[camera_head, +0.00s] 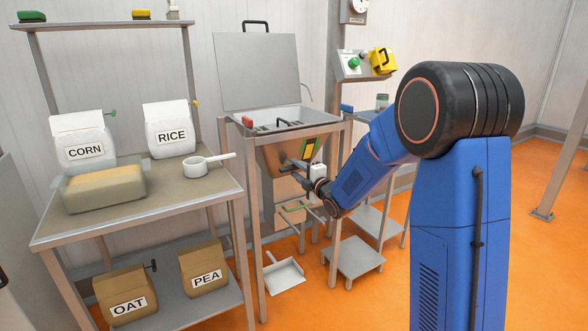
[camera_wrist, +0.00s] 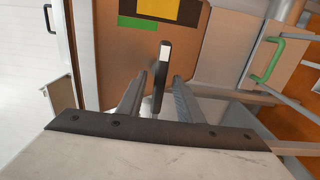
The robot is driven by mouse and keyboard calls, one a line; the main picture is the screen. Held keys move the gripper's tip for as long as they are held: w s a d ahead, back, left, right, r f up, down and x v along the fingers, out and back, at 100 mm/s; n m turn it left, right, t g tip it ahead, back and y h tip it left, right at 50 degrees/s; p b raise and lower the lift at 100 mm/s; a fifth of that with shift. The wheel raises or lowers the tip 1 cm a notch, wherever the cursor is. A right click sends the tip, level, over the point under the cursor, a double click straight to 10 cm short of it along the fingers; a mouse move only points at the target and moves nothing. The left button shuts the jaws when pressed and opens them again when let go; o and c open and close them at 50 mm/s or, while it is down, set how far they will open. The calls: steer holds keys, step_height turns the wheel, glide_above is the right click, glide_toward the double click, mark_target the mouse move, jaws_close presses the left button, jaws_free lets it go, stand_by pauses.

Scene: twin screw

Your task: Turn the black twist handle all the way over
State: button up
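In the wrist view the black twist handle (camera_wrist: 161,75) stands out from a brown panel, with a pale, shiny face at its upper end. My gripper (camera_wrist: 160,80) has one finger on each side of it, with visible gaps, so it looks open around the handle and not clamped. In the head view my gripper (camera_head: 305,174) is at the front of the hopper machine (camera_head: 285,160), below its yellow and black label (camera_head: 307,149). There the handle is too small and covered to make out clearly.
A green handle (camera_wrist: 268,58) is on a panel at the right in the wrist view. A table (camera_head: 50,232) with bags, a bin (camera_head: 110,195) and a white scoop (camera_head: 207,165) stands left. A control box (camera_head: 352,66) is behind, and small steps (camera_head: 355,258) stand right of the machine.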

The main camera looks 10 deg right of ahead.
steer(key=shift+x, duration=1.15)
steer(key=shift+c, duration=0.6)
jaws_close()
